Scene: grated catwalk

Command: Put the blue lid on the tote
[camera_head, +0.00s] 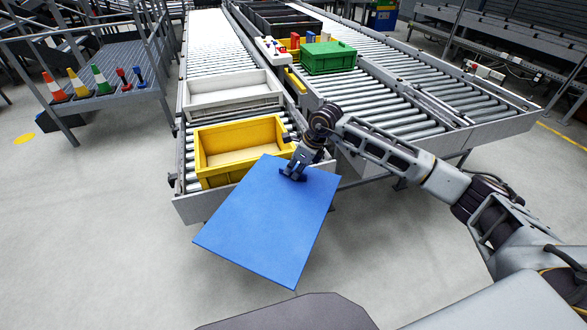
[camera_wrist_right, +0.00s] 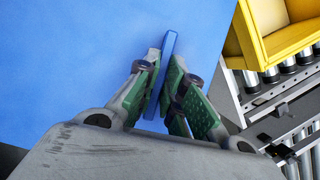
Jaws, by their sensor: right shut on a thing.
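The blue lid (camera_head: 267,220) is a flat rectangular panel held in the air in front of the conveyor's near end. My right gripper (camera_head: 293,174) is shut on the raised handle near the lid's far edge. In the right wrist view the fingers (camera_wrist_right: 169,98) pinch the upright blue handle (camera_wrist_right: 164,70), and the lid (camera_wrist_right: 70,55) fills the left. The open yellow tote (camera_head: 202,166) sits at the near end of the left roller lane, its inside looking empty. The lid's far edge overlaps the tote's near side in the head view. The tote also shows in the wrist view (camera_wrist_right: 285,48). My left gripper is not in view.
A white tote (camera_head: 230,101) stands just behind the yellow one. A green crate (camera_head: 328,62) and small coloured items are on the right lane. At left, a platform (camera_head: 100,100) holds several small cones. Grey floor is free in front of the conveyor.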

